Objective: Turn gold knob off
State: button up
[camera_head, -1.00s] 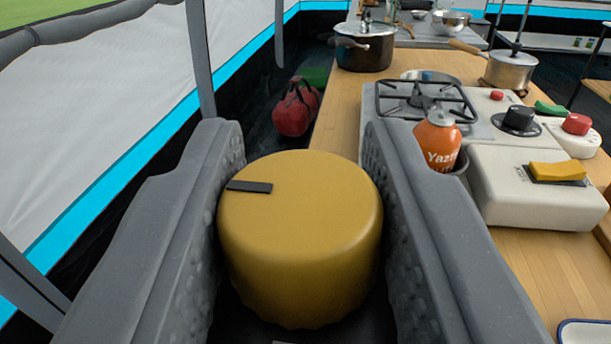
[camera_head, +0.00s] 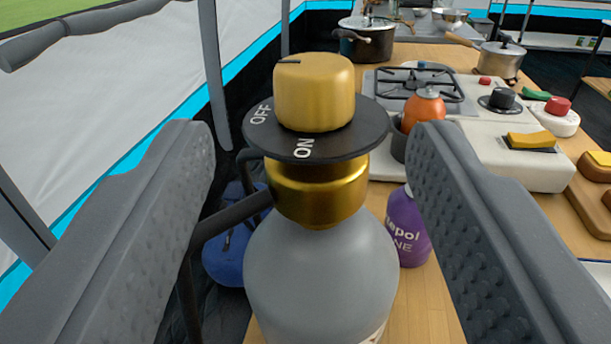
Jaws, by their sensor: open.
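The gold knob (camera_head: 314,90) sits upright on a black dial plate (camera_head: 350,130) marked OFF and ON. A dark indicator mark on the knob's top is at its far left edge, on the side of the OFF label. Below the plate are a gold collar (camera_head: 318,192) and a grey gas bottle (camera_head: 320,270). My gripper (camera_head: 315,160) is wide open, with one finger on each side of the bottle and knob. Neither finger touches the knob, which stands ahead of and above the gap.
A purple canister (camera_head: 408,228) stands close behind the bottle on the right. An orange canister (camera_head: 424,108) and a gas stove (camera_head: 420,85) are farther back on the wooden counter (camera_head: 425,310). A black hose (camera_head: 225,215) leaves the collar to the left. A blue object (camera_head: 228,250) lies lower left.

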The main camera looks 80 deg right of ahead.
jog(key=s+a, duration=0.1)
jog(key=a, duration=0.5)
jog(key=shift+b, duration=0.3)
